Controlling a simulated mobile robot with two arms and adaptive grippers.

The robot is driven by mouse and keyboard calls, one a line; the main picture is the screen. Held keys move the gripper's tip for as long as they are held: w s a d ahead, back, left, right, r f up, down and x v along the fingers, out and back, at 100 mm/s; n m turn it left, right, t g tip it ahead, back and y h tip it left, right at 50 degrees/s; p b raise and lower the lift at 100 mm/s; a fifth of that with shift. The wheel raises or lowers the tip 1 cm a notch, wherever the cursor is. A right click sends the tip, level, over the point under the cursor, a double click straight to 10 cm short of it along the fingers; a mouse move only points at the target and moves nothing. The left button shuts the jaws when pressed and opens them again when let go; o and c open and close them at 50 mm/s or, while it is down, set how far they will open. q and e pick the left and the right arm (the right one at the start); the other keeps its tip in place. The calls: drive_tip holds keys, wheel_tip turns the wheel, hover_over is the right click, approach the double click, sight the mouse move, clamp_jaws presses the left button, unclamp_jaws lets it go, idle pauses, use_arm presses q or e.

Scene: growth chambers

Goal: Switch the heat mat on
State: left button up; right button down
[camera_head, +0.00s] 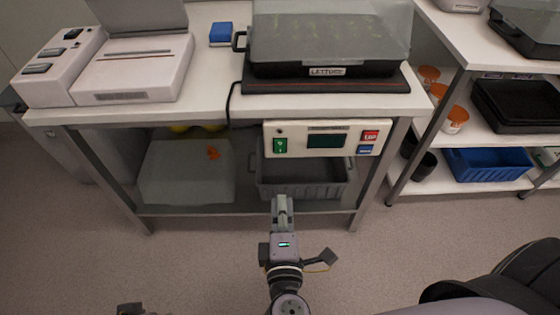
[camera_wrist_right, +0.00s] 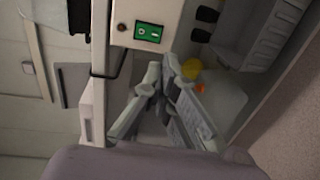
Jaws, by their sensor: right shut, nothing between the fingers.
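The heat mat (camera_head: 300,87) is a flat black slab with a red line along its front, lying on the bench under the lettuce tray. Its pale control box (camera_head: 340,150) hangs at the bench's front edge. The box has a green rocker switch (camera_head: 280,146) at left, a dark display and red and blue buttons at right. The green switch also shows in the right wrist view (camera_wrist_right: 148,32). My right gripper (camera_head: 282,203) is shut and empty, below the switch and apart from it. A small dark part at the bottom left edge may be my left gripper (camera_head: 130,308).
A lidded black lettuce tray (camera_head: 325,71) stands on the mat. A black cable runs down beside it. A grey crate (camera_head: 300,185) and a pale bin (camera_head: 185,175) sit on the shelf below. A white device (camera_head: 135,70) stands left. The floor in front is clear.

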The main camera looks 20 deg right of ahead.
sight(280, 154)
drive_tip(key=x, duration=1.3)
use_arm(q)
drive_tip(key=shift+f, duration=0.2)
use_arm(e)
drive_tip(key=shift+w+f, duration=0.1)
drive_tip(key=shift+w, duration=0.15)
